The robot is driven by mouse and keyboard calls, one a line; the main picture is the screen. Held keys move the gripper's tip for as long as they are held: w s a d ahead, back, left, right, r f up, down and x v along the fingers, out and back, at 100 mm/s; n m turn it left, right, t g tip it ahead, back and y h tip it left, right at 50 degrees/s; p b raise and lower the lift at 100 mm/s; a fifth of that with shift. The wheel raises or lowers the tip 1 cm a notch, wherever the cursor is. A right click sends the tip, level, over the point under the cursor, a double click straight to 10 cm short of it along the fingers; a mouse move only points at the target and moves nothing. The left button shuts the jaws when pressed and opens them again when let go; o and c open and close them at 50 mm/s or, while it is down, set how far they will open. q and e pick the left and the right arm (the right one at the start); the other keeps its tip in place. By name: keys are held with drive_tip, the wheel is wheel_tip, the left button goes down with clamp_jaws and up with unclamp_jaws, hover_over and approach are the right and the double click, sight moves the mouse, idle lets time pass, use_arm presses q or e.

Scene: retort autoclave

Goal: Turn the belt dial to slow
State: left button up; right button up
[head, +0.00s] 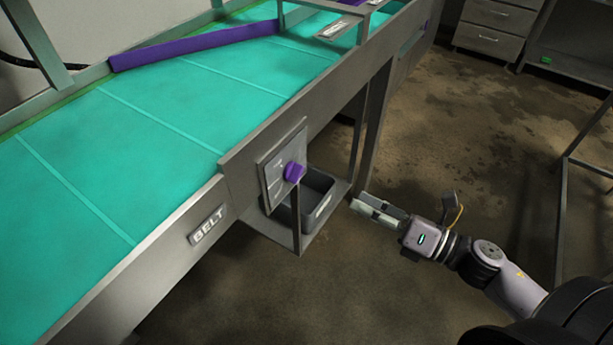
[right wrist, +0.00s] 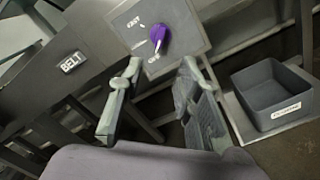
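The purple belt dial (head: 293,172) sits on a grey plate (head: 270,178) on the side of the conveyor. In the right wrist view the dial (right wrist: 158,36) shows ahead, with small markings around it that are too blurred to read surely. I cannot tell which setting it points to. My right gripper (head: 372,209) is to the right of the dial and apart from it. In the right wrist view its two fingers (right wrist: 161,80) are spread and empty, with the dial beyond the gap. My left gripper is not in view.
The conveyor's teal belt (head: 190,90) runs along the left, with a purple guide bar (head: 195,48) across it. A BELT label (head: 207,225) is on its side. A grey labelled bin (head: 318,203) stands below the dial, near my right gripper. A bench frame (head: 563,215) stands right.

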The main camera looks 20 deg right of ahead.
sight(301, 175)
drive_tip(key=p+x, duration=0.2)
drive_tip(key=x, duration=1)
drive_tip(key=shift+w+a+r+p, duration=0.1)
drive_tip(key=shift+w+p, duration=0.1)
drive_tip(key=shift+p, duration=0.2)
drive_tip(key=shift+w+a, duration=0.5)
drive_tip(key=shift+w, duration=0.05)
drive_tip(key=shift+c, duration=0.6)
clamp_jaws()
